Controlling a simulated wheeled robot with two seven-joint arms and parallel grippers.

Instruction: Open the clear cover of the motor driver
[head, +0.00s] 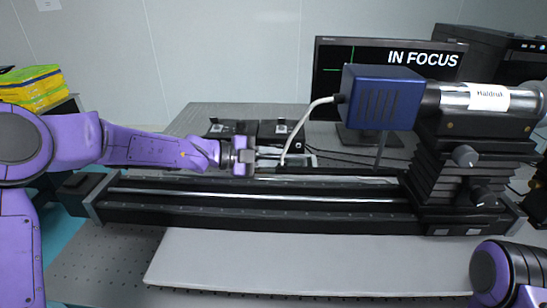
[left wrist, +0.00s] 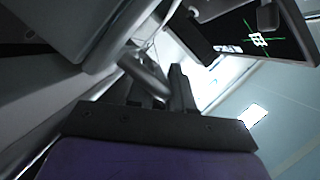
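My left gripper (head: 250,157) is behind the long black rail, at the near left side of a low pale unit (head: 300,158) that looks like the motor driver. A white cable runs down to this unit. The gripper and rail hide part of it, and I cannot make out the clear cover's edge or whether it is raised. In the left wrist view the fingers (left wrist: 163,88) are close to a blurred grey part. I cannot tell whether they grip anything. My right arm shows at the lower right; its gripper is out of view.
The black rail (head: 250,212) crosses the table, with a dark stage and silver barrel (head: 490,97) at its right. A blue box camera (head: 382,97) overhangs the rail. A monitor (head: 332,75) reads IN FOCUS. A pale board (head: 300,262) in front is clear.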

